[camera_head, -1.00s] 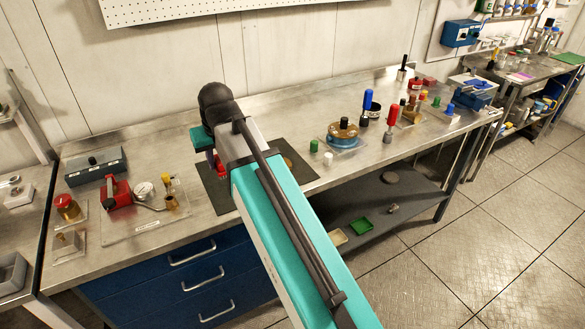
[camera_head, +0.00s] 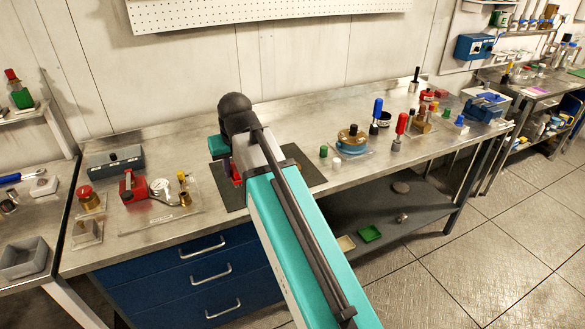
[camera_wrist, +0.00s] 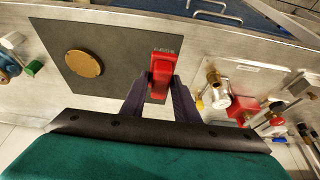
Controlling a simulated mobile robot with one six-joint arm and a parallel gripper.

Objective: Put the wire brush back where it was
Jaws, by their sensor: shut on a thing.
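My gripper (camera_wrist: 162,88) is shut on a red piece with small lettering at its far end, which I take to be the wire brush (camera_wrist: 163,66). Its bristles cannot be made out. The brush is over the right part of a dark square mat (camera_wrist: 112,40); I cannot tell whether it touches the mat. In the head view, a bit of red (camera_head: 237,172) shows below my gripper, and my arm hides much of the mat (camera_head: 228,193).
A round brass disc (camera_wrist: 85,64) lies on the mat. In the head view, a clear plate with a red tool (camera_head: 133,187) and gauge stands left of the mat. Right of it are a blue-based round part (camera_head: 350,142) and red- and blue-handled tools. Bare bench lies behind.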

